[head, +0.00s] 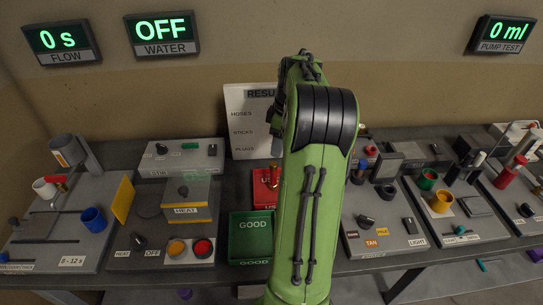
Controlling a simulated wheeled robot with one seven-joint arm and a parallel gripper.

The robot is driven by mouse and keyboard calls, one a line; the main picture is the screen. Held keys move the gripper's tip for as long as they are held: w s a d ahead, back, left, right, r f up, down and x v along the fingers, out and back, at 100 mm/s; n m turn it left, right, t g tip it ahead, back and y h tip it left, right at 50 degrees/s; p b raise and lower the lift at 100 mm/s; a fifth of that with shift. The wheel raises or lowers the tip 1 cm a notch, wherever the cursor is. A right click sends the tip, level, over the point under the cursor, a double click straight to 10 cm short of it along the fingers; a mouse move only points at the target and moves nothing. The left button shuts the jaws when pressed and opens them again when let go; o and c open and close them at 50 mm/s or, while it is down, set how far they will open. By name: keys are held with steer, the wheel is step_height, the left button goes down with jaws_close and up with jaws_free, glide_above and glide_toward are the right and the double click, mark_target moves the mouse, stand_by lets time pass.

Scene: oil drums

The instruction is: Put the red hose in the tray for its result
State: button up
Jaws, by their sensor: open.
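I cannot single out the red hose with certainty. A small orange-red upright piece (275,175) shows at the red tray, partly beside my arm. A small red part also shows by the white cylinder (44,187) on the left station. The green tray (250,238), marked GOOD, stands at the front middle. The red tray (261,197) is behind it, its label partly covered by my arm. My green arm fills the middle of the view, bending at a black joint. My gripper is hidden behind the arm, so I cannot see its fingers or what is near them.
Left are a flow station with a blue cup (93,219) and a heat box (187,196). A results board (250,120) stands behind the trays, partly covered. Right are several stations, with a yellow cup (441,201) and a red cylinder (505,176). Displays read 0 s, OFF and 0 ml.

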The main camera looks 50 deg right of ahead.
steer(key=w+a+r+m+h, duration=0.1)
steer(key=a+r, duration=0.3)
steer(key=a, duration=0.6)
steer(key=w+a+r+h, duration=0.1)
steer(key=a+r, duration=0.3)
steer(key=a, duration=0.6)
steer(key=s+a+f+m+t+y, duration=0.1)
steer(key=s+a+f+m+t, duration=0.1)
steer(key=s+a, duration=1.1)
steer(key=shift+a+f+m+t, duration=0.15)
steer(key=shift+a+m+t, duration=0.25)
steer(key=shift+a+t, duration=0.65)
steer(key=shift+a, duration=0.15)
